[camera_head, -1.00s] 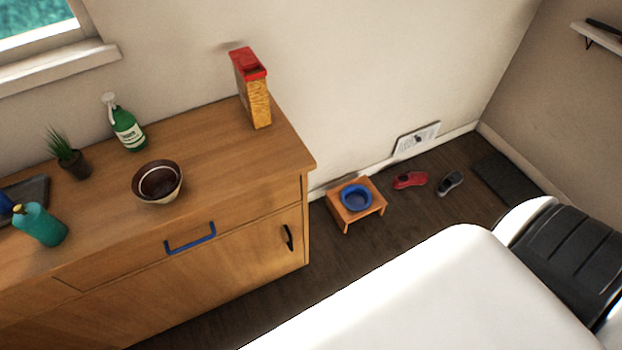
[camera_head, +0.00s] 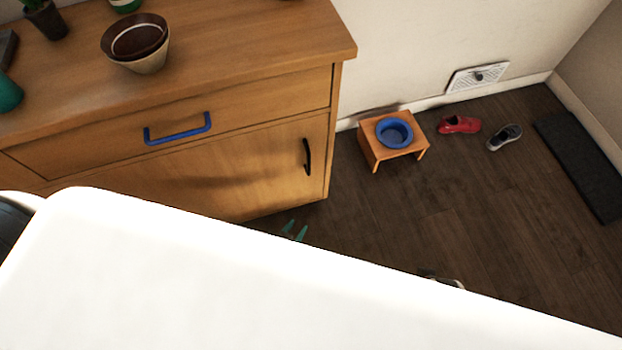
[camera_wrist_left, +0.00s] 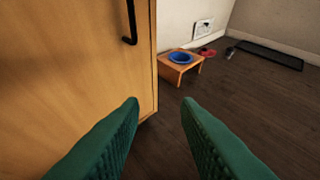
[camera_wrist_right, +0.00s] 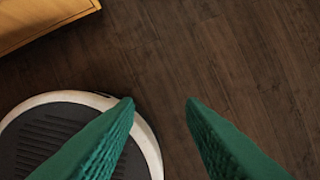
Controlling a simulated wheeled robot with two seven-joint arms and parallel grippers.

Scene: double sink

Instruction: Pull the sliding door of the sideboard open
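The wooden sideboard (camera_head: 230,180) stands at the left in the head view. Its door (camera_head: 265,165) appears shut below a drawer and carries a black vertical handle (camera_head: 307,157) near its right edge. The handle also shows in the left wrist view (camera_wrist_left: 131,22), ahead of and above the fingers. My left gripper (camera_head: 294,231) has green fingertips just in front of the sideboard's lower right corner, apart from the handle; its fingers are open and empty in the left wrist view (camera_wrist_left: 162,102). My right gripper (camera_wrist_right: 160,100) is open and empty above the floor; it is not clearly visible in the head view.
A drawer with a blue handle (camera_head: 178,130) is above the door. A brown bowl (camera_head: 137,45) stands on top. A small wooden stand (camera_head: 374,148) with a blue bowl (camera_head: 393,132), a red shoe (camera_head: 459,124) and a grey shoe (camera_head: 504,137) are on the floor at right. Floor between is clear.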

